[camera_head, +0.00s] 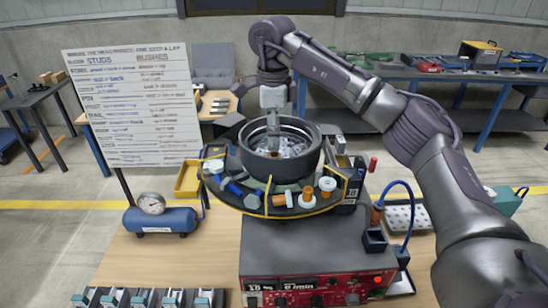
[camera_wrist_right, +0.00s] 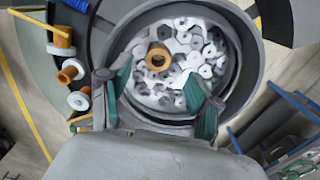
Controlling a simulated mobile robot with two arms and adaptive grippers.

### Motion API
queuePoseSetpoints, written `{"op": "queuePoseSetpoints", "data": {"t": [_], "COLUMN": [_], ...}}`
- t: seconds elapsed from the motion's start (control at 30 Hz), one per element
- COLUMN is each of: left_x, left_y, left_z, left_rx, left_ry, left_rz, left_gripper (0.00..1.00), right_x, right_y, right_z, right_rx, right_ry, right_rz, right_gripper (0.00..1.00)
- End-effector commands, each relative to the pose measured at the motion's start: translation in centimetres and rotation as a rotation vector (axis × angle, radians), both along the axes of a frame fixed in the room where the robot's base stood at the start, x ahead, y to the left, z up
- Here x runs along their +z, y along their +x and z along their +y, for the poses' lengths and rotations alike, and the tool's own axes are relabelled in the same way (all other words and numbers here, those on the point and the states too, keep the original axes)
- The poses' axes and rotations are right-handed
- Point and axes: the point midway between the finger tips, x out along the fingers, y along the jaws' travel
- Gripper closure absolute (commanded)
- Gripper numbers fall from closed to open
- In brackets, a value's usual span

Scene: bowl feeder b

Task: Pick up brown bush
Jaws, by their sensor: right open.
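A brown bush (camera_wrist_right: 158,57), a short ring with a dark hole, lies among white and grey parts inside the round bowl (camera_wrist_right: 255,70) in the right wrist view. In the head view the right gripper (camera_head: 272,122) points down into the bowl (camera_head: 250,162). My left gripper is not in view.
An outer ring tray (camera_head: 240,200) around the bowl carries orange-brown, white and blue parts. A whiteboard (camera_head: 130,105) stands left, above a blue air tank (camera_head: 160,220). A red control box (camera_head: 320,288) is in front. Workbenches stand behind.

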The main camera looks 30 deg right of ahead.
Motion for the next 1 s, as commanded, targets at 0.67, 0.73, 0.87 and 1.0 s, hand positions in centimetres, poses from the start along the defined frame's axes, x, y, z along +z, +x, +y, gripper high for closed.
{"op": "queuePoseSetpoints", "data": {"t": [0.67,0.73,0.87,1.0], "left_x": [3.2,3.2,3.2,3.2], "left_y": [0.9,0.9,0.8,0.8], "left_z": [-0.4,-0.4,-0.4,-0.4], "left_rx": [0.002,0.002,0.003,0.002], "left_ry": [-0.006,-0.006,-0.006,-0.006], "left_rz": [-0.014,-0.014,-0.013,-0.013], "left_gripper": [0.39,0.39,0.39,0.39], "right_x": [-5.6,-5.6,-5.6,-5.6], "right_y": [-0.2,-0.2,-0.2,-0.2], "right_z": [-0.1,-0.1,-0.1,-0.1], "right_rx": [0.001,0.001,0.001,0.001], "right_ry": [0.0,0.0,0.0,0.0], "right_rz": [-0.001,-0.001,-0.001,-0.001], "right_gripper": [0.37,0.37,0.59,0.82]}}
